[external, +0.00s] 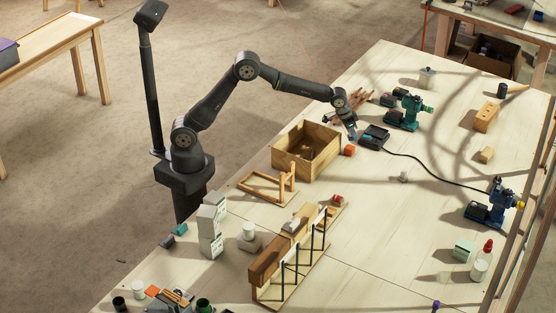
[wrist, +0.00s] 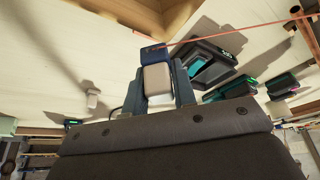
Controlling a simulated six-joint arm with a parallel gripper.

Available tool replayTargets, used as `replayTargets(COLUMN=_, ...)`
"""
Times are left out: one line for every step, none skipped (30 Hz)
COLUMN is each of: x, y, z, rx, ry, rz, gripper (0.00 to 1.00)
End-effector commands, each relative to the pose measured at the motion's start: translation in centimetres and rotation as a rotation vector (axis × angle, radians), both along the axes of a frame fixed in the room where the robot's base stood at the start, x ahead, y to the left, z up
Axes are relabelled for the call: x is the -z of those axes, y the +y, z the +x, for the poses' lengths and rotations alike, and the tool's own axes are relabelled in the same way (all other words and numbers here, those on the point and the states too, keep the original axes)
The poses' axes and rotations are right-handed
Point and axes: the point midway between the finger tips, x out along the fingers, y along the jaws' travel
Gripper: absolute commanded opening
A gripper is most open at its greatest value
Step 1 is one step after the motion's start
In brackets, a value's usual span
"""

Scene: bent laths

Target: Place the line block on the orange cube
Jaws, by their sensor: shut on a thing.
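My gripper (external: 350,132) is at the end of the outstretched arm, beyond the open wooden box and above the table. In the wrist view its fingers close on a small block (wrist: 157,78) with a tan face, which I take to be the line block. A dark blue part (wrist: 152,52) shows at its far end; I cannot tell whether both are one piece. The orange cube (external: 349,150) sits on the table just right of the box, close below my gripper in the picture. I cannot make out the cube in the wrist view; any contact is unclear.
The open wooden box (external: 299,162) stands left of the cube. A black charger (external: 374,137) with a cable and a green drill (external: 405,112) are to the right. A thin orange line (wrist: 235,30) crosses the wrist view. The tabletop in front of the cube is mostly clear.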

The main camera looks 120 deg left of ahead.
Motion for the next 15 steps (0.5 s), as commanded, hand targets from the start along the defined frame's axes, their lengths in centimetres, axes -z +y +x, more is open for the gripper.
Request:
replayTargets(x=0.4, y=0.0, z=0.0, rx=0.000, ry=0.001, rz=-0.001, gripper=0.02)
replayTargets(x=0.6, y=0.0, z=0.0, rx=0.000, ry=0.001, rz=-0.001, gripper=0.02)
replayTargets(x=1.1, y=0.0, z=0.0, rx=0.000, ry=0.001, rz=-0.001, gripper=0.02)
replayTargets(x=1.6, y=0.0, z=0.0, rx=0.000, ry=0.001, rz=-0.001, gripper=0.02)
replayTargets(x=2.1, y=0.0, z=-0.1, rx=0.000, ry=0.003, rz=-0.001, gripper=0.02)
replayTargets(x=2.8, y=0.0, z=-0.1, rx=0.000, ry=0.003, rz=-0.002, gripper=0.02)
replayTargets(x=3.2, y=0.0, z=0.0, rx=0.000, ry=0.003, rz=-0.001, gripper=0.02)
replayTargets(x=3.5, y=0.0, z=0.0, rx=0.000, ry=0.002, rz=-0.001, gripper=0.02)
replayTargets(x=3.8, y=0.0, z=0.0, rx=0.000, ry=0.001, rz=0.000, gripper=0.02)
replayTargets(x=3.9, y=0.0, z=0.0, rx=0.000, ry=0.001, rz=-0.001, gripper=0.02)
replayTargets(x=3.9, y=0.0, z=0.0, rx=0.000, ry=0.000, rz=0.000, gripper=0.02)
replayTargets(x=3.9, y=0.0, z=0.0, rx=0.000, ry=-0.001, rz=0.001, gripper=0.02)
replayTargets(x=3.9, y=0.0, z=0.0, rx=0.000, ry=-0.001, rz=0.001, gripper=0.02)
replayTargets(x=3.9, y=0.0, z=0.0, rx=0.000, ry=-0.001, rz=0.001, gripper=0.02)
replayTargets(x=3.9, y=0.0, z=0.0, rx=0.000, ry=-0.001, rz=0.001, gripper=0.02)
